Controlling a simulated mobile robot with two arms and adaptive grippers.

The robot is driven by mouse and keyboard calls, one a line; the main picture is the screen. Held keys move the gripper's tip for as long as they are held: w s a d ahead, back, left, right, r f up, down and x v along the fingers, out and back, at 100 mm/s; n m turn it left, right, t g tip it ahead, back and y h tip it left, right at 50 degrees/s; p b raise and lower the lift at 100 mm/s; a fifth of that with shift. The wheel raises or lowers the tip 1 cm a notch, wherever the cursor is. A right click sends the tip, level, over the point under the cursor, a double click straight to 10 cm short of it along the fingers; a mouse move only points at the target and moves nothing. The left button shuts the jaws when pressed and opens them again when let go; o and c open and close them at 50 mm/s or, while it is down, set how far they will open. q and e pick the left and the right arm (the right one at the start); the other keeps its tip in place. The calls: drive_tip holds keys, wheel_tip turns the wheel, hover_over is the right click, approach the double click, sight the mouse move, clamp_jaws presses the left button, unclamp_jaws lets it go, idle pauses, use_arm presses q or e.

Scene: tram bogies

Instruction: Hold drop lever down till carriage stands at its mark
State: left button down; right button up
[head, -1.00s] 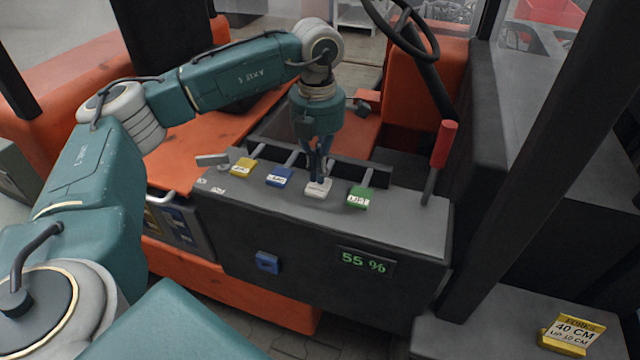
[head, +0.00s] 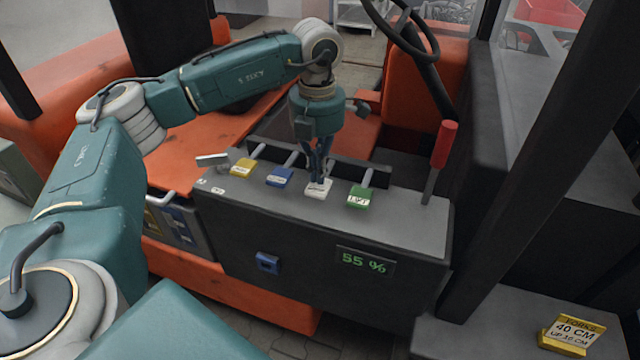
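A dark console carries a row of levers with coloured plates. The white plate (head: 318,190) is third from the left, and its label is too small to read. The green plate (head: 358,196) to its right seems to read LIFT. My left gripper (head: 319,179) points down with its fingertips together at the top of the white plate, seemingly touching it. The carriage cannot be made out. A display (head: 366,262) on the console front reads 55 %. A yellow sign (head: 574,334) at lower right reads FORKS 40 CM, with a smaller line below. My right gripper is out of view.
A yellow plate (head: 243,168) and a blue plate (head: 279,177) stand close left of the white one. A red-handled lever (head: 443,150) rises at the console's right end. A steering wheel (head: 402,28) and a dark post (head: 545,150) stand beyond and right.

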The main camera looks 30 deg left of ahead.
sight(318, 187)
use_arm(q)
drive_tip(key=shift+f, duration=0.15)
drive_tip(key=shift+f+b, duration=1.3)
drive_tip(key=shift+f, duration=0.5)
idle(1.7)
wheel_tip(318, 187, up, 7)
drive_tip(key=p, duration=0.5)
drive_tip(key=shift+r, duration=0.1)
